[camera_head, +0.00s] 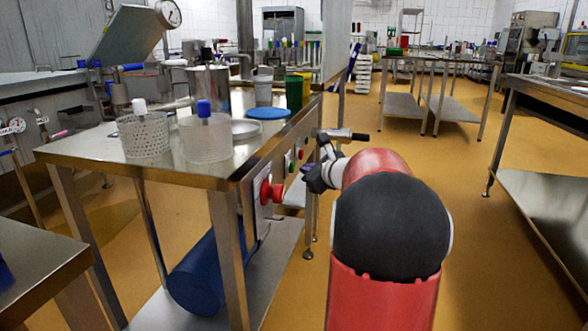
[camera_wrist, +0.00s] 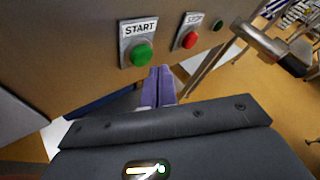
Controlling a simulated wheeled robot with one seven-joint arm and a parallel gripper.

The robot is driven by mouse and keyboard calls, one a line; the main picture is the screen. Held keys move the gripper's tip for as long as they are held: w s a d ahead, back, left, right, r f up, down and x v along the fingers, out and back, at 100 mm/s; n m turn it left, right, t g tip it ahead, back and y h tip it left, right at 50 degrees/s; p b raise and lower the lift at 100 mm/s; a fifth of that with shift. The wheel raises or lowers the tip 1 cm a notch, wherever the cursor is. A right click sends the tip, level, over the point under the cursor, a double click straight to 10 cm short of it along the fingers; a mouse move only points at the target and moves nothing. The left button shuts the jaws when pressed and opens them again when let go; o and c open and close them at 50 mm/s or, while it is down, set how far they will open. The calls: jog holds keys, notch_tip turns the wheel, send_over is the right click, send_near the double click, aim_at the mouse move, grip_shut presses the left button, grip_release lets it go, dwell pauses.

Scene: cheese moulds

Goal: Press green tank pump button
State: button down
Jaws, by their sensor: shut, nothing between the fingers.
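The green START button (camera_wrist: 141,54) sits on a grey plate on the side panel of the steel table in the wrist view. It also shows small on that panel in the head view (camera_head: 291,167). A red STOP button (camera_wrist: 191,40) is to its right. My gripper (camera_wrist: 158,74) is shut and empty, its purple fingertips just below and slightly right of the green button. I cannot tell whether they touch the panel; a gap to the button shows. In the head view my gripper (camera_head: 314,180) is beside the panel, partly hidden by my arm.
A large red knob (camera_head: 271,191) sticks out near the table's front corner. A metal handle (camera_wrist: 262,42) juts out right of the buttons. Perforated moulds (camera_head: 143,135) and a blue lid (camera_head: 268,113) stand on the table. A blue cylinder (camera_head: 197,277) lies below.

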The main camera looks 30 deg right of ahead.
jog(key=shift+a, duration=0.1)
jog(key=shift+w+a, duration=0.2)
jog(key=shift+w, duration=0.1)
jog(key=shift+w+a, duration=0.35)
jog(key=shift+w, duration=0.05)
dwell(1.1)
jog(key=shift+s+d+b, duration=0.3)
jog(key=shift+s+d, duration=0.3)
jog(key=shift+s, duration=0.1)
jog(key=s+d, duration=0.3)
jog(key=shift+s+d, duration=0.15)
jog(key=shift+s, duration=0.25)
dwell(1.0)
